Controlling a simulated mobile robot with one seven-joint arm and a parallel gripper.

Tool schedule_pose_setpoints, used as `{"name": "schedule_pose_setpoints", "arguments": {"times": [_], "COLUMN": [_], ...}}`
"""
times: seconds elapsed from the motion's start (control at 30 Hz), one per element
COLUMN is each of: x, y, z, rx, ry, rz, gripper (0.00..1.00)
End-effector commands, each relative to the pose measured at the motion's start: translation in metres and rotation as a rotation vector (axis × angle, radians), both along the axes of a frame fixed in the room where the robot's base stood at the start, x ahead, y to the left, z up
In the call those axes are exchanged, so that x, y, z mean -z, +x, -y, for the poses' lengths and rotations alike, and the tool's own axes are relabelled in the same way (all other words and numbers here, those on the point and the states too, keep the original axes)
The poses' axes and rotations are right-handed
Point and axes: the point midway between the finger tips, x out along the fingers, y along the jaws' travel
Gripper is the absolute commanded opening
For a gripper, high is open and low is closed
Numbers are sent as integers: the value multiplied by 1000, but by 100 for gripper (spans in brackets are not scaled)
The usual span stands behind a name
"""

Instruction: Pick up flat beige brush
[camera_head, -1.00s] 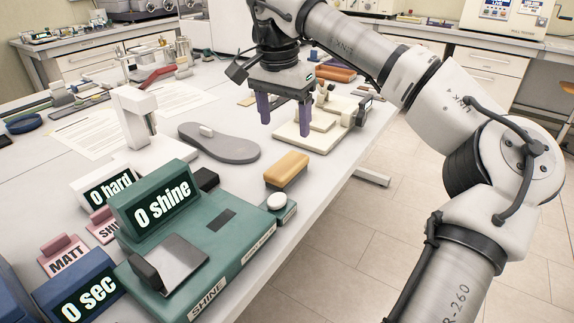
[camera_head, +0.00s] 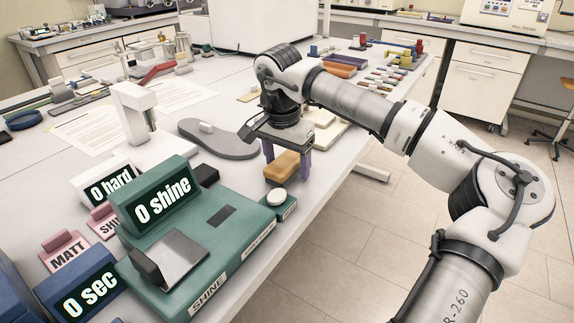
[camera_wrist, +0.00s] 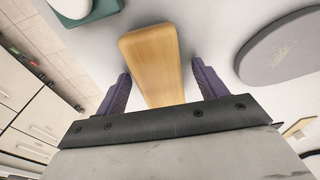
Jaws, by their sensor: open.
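The flat beige brush (camera_head: 283,167) lies on the white table, just right of the green shine tester. In the wrist view the brush (camera_wrist: 153,62) shows its tan, wood-like top, with its near end hidden behind the gripper body. My gripper (camera_head: 287,165) is open above the brush. Its two purple fingers stand on either side of the brush, seen in the wrist view (camera_wrist: 160,85) with a gap on both sides. I cannot tell exactly how low the fingertips are against the brush.
The green shine tester (camera_head: 222,217) and a small teal block with a white button (camera_head: 277,197) stand close to the brush. A grey shoe sole (camera_head: 220,140) lies to the left. The table's right edge is near. A white device (camera_head: 143,133) stands farther left.

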Motion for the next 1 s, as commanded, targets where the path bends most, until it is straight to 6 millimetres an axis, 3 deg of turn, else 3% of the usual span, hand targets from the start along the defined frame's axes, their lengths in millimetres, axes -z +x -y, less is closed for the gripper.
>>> {"name": "schedule_pose_setpoints", "arguments": {"times": [0.1, 0.47, 0.77, 1.0], "x": [0, -1, -3, -25], "y": [0, 0, 0, 1], "z": [0, 0, 0, 0], "rx": [0, 0, 1, 1], "ry": [0, -1, 0, -1], "rz": [0, 1, 1, 3], "gripper": [70, 22, 22, 22]}}
